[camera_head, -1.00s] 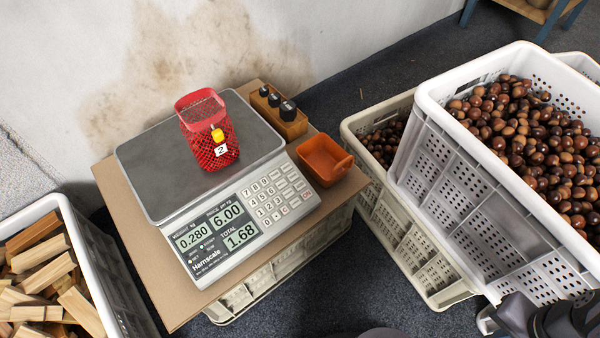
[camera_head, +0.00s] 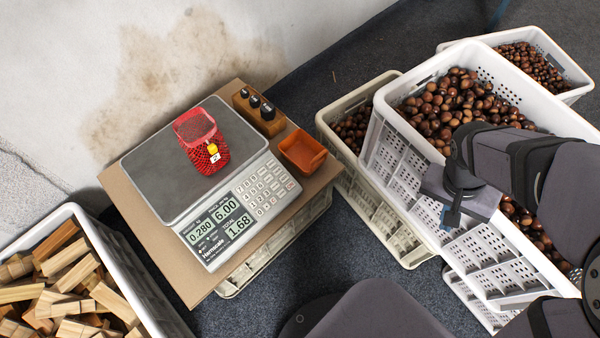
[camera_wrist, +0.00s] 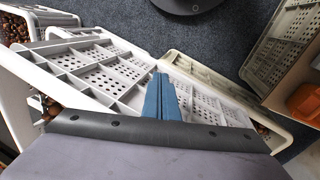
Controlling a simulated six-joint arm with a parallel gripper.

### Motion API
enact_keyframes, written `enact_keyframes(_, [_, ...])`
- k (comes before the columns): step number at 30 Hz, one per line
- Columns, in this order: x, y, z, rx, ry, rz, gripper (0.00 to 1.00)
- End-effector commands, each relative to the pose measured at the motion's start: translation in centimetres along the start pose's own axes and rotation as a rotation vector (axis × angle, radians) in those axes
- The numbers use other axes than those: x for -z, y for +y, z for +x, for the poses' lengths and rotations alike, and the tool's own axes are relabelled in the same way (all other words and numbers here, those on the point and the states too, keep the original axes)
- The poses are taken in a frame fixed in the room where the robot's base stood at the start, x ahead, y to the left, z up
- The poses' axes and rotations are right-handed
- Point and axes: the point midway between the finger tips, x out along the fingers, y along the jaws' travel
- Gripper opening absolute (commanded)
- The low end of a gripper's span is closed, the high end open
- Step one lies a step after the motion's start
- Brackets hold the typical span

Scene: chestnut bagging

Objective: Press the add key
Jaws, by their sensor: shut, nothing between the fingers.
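The scale (camera_head: 208,185) stands on a brown board, with a grey platter and a front panel. Its display (camera_head: 220,220) reads 0.280, 6.00 and 1.68. The keypad (camera_head: 264,190) is right of the display; the add key's label is too small to read. A red mesh bag (camera_head: 203,145) with a yellow tag sits on the platter. My gripper (camera_head: 452,217) is shut and empty in front of the white chestnut crate, well right of the scale. Its blue fingers (camera_wrist: 160,97) are together in the wrist view, with no keypad below them.
An orange tray (camera_head: 302,152) and a wooden block with black-topped stamps (camera_head: 258,112) stand right of the scale. A white chestnut crate (camera_head: 400,165) and a cream crate (camera_head: 350,180) are to the right. A crate of wood pieces (camera_head: 150,290) is at lower left.

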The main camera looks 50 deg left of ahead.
Motion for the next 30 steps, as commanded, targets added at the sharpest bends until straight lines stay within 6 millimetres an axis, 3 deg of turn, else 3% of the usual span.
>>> enact_keyframes(1, [0.5,-1.9,0.0,-0.020,0.025,-0.023,0.00])
enact_keyframes(7, [1.7,-8.7,-0.9,-0.085,0.144,-0.055,0.00])
enact_keyframes(14, [1.0,-17.6,-2.1,-0.106,0.323,-0.080,0.00])
enact_keyframes(21, [-2.4,-27.0,-3.6,-0.054,0.519,-0.093,0.00])
enact_keyframes(25, [-4.7,-30.8,-4.3,-0.008,0.600,-0.094,0.00])
enact_keyframes(30, [-7.0,-33.9,-4.9,0.042,0.667,-0.094,0.00])
